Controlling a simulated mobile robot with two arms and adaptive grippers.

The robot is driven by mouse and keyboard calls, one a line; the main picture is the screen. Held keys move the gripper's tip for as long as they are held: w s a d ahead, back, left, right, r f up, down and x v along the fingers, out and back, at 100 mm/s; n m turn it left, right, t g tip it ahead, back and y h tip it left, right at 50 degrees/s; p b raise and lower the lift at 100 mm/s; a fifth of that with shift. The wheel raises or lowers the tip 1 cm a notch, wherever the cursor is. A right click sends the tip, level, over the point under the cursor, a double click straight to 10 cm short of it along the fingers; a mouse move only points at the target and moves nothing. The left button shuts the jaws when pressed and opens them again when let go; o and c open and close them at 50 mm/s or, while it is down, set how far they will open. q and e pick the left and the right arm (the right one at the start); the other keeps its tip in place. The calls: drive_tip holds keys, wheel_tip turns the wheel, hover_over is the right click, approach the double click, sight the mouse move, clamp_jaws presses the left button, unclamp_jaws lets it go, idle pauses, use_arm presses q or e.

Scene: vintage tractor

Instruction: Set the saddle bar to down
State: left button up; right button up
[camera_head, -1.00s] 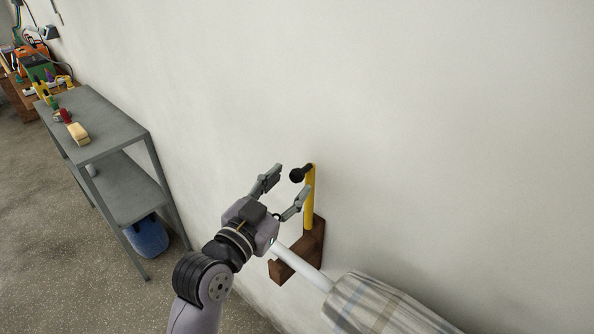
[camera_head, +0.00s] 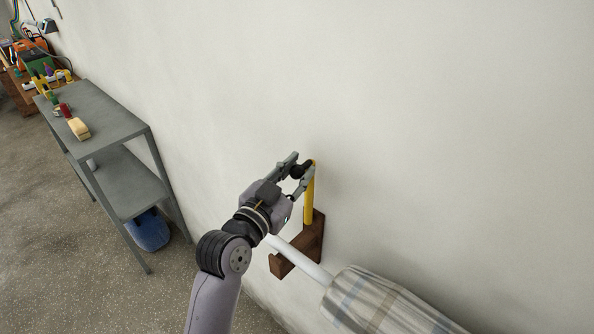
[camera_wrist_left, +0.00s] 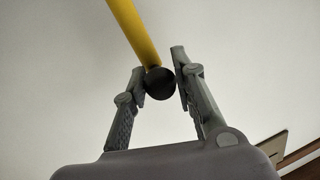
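The saddle bar, a yellow bar (camera_head: 309,199) with a black ball knob (camera_head: 298,170), stands upright from a brown wooden bracket (camera_head: 312,238) on the wall. In the left wrist view the yellow bar (camera_wrist_left: 135,32) comes down from the top to the knob (camera_wrist_left: 159,83). My left gripper (camera_head: 299,165) is at the knob, one finger on each side. In the left wrist view the left finger is against the knob or very close, and a thin gap shows at the right finger. My right gripper is not in view.
A white rod (camera_head: 303,262) with plaid cloth (camera_head: 385,303) runs from near the bracket to the lower right, close beside my left arm. A grey shelf table (camera_head: 110,135) with small items stands at left. The wall above is bare.

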use_arm(q)
clamp_jaws()
idle(0.4)
drive_tip(key=s+a+f+n+t+h+b, duration=0.1)
drive_tip(key=s+a+f+t+b, duration=0.5)
drive_tip(key=b, duration=1.4)
drive_tip(key=shift+s+n+t+h, duration=0.4)
drive_tip(key=shift+s+n, duration=0.2)
drive_tip(key=shift+s, duration=0.55)
drive_tip(key=o, duration=0.6)
unclamp_jaws()
